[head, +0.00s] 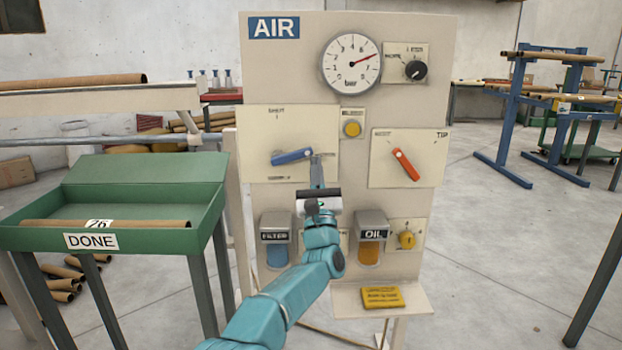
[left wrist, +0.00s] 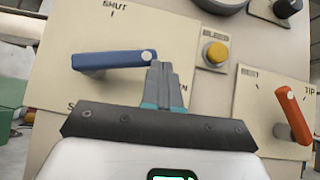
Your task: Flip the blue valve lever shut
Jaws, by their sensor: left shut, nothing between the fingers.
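The blue valve lever (head: 292,157) is on a cream plate on the AIR panel. My right gripper is not in view.
A red lever (head: 405,164) is on the plate to the right. A yellow button (head: 352,129) sits between the plates. The gauge (head: 350,64) and black knob (head: 415,69) are above. Filter (head: 276,240) and oil (head: 371,240) bowls are below. A green DONE tray (head: 150,240) stands left.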

